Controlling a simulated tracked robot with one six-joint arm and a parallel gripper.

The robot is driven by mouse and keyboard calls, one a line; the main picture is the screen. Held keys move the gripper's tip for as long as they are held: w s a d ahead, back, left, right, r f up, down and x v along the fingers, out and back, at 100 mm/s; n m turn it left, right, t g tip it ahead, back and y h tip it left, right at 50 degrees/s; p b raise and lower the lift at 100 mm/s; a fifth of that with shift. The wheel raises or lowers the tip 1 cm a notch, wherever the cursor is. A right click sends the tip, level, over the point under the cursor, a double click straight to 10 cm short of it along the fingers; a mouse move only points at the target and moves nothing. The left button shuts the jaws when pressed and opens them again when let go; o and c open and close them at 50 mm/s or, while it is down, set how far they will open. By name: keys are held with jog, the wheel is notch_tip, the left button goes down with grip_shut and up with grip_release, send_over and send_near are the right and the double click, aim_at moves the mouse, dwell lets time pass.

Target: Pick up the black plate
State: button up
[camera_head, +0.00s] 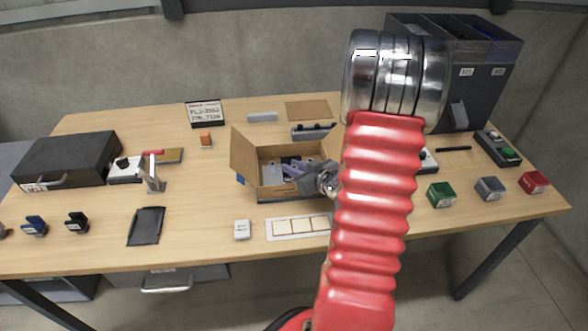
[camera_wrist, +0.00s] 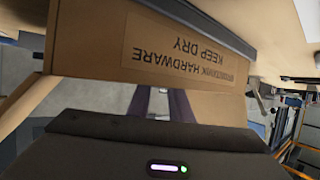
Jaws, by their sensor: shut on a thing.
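My gripper (camera_head: 294,169) reaches into an open cardboard box (camera_head: 243,160) in the middle of the table. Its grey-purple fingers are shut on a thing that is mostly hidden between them. A dark piece (camera_head: 288,160) shows beside the fingertips, inside the box; I cannot tell whether it is the black plate or what is held. In the wrist view my fingers (camera_wrist: 165,104) show behind the cardboard wall (camera_wrist: 95,45), which bears an upside-down label, and their tips are hidden.
A grey flat part (camera_head: 272,174) lies in the box. A flat black tray (camera_head: 147,226) lies at the front left. A white card (camera_head: 298,227) and a small white block (camera_head: 242,230) lie in front of the box. Green (camera_head: 440,195), grey and red bins stand at right.

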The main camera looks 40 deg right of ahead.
grip_shut()
jog(key=shift+r, duration=0.1)
jog(key=shift+r, duration=4.95)
